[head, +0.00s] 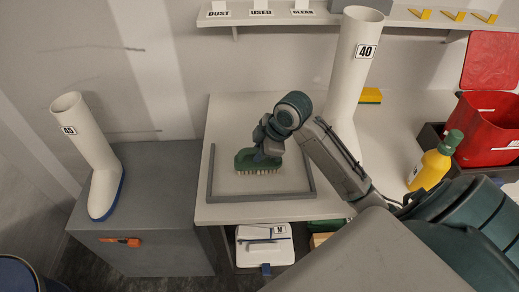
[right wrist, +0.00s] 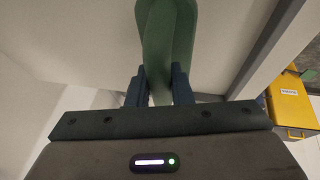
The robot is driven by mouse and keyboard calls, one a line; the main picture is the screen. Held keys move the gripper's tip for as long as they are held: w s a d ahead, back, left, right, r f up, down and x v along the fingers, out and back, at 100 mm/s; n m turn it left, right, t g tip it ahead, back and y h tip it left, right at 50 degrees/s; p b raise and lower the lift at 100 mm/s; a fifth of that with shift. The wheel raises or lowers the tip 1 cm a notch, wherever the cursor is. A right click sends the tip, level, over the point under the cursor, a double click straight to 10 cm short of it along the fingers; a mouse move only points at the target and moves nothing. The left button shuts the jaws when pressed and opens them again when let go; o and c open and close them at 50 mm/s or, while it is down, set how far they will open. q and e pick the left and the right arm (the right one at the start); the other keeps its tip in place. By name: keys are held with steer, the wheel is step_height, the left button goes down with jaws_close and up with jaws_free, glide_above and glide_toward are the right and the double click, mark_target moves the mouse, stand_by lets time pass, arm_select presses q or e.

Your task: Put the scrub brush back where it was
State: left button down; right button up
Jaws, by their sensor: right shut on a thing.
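The scrub brush (head: 257,162) has a green body and pale bristles facing down. In the head view it is over the left part of the white bench, within the grey raised border (head: 210,172). My right gripper (head: 267,146) is shut on it from above; the right wrist view shows both fingers (right wrist: 159,86) closed on the green body (right wrist: 166,40). I cannot tell whether the bristles touch the bench top. My left gripper is not in view.
A white boot marked 40 (head: 345,75) stands right of the border, with a yellow sponge (head: 370,96) behind it. A yellow bottle (head: 432,168) and red bin (head: 488,130) are at right. Another white boot (head: 92,150) stands on the grey cabinet (head: 150,240) at left.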

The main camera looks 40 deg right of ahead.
steer(key=o, duration=0.9)
steer(key=v, duration=1.2)
